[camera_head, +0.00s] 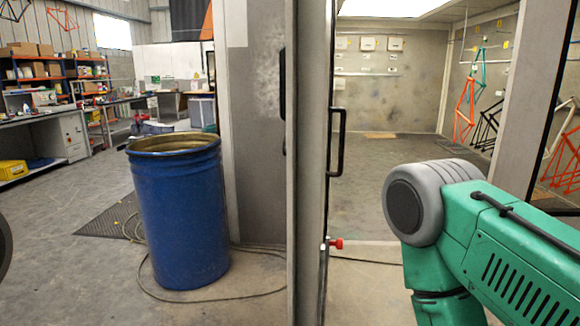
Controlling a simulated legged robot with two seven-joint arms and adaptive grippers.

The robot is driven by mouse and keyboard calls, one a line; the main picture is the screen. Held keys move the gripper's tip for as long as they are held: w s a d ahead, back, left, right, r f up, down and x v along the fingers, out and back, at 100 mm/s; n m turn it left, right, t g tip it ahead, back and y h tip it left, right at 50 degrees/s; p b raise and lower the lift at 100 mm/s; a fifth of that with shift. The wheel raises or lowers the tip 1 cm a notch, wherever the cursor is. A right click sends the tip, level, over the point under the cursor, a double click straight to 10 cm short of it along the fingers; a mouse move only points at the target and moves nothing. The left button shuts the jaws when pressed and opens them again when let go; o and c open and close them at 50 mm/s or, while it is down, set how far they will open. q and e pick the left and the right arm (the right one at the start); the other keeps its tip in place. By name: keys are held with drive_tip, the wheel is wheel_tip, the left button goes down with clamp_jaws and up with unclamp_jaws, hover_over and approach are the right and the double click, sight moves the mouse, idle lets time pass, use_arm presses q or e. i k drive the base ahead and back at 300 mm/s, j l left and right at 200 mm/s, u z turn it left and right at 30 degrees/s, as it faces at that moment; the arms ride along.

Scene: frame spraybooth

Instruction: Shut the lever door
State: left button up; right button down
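The door (310,190) stands upright and nearly edge-on in the middle of the view, as a tall grey panel. A black D-shaped handle (341,143) sticks out from its right side. A small red knob (337,243) sits lower on the same side; whether it belongs to a lever I cannot tell. The spray booth opening lies to the right of the door, and its inside is visible. My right arm, green with a grey joint, crosses the lower right, apart from the handle in the picture. Neither gripper is in view.
A blue drum (182,215) stands on the floor left of the door. A cable (215,298) lies around its base. A grey post (522,100) rises at right. Bicycle frames (465,105) hang in the booth. Workbenches and shelves (40,70) stand at far left.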

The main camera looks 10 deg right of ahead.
sight(306, 60)
drive_tip(key=i+j+z, duration=0.3)
drive_tip(key=j+z, duration=0.25)
drive_tip(key=j, duration=0.15)
drive_tip(key=i+j+z, duration=0.15)
drive_tip(key=j+z, duration=0.4)
drive_tip(key=j, duration=0.25)
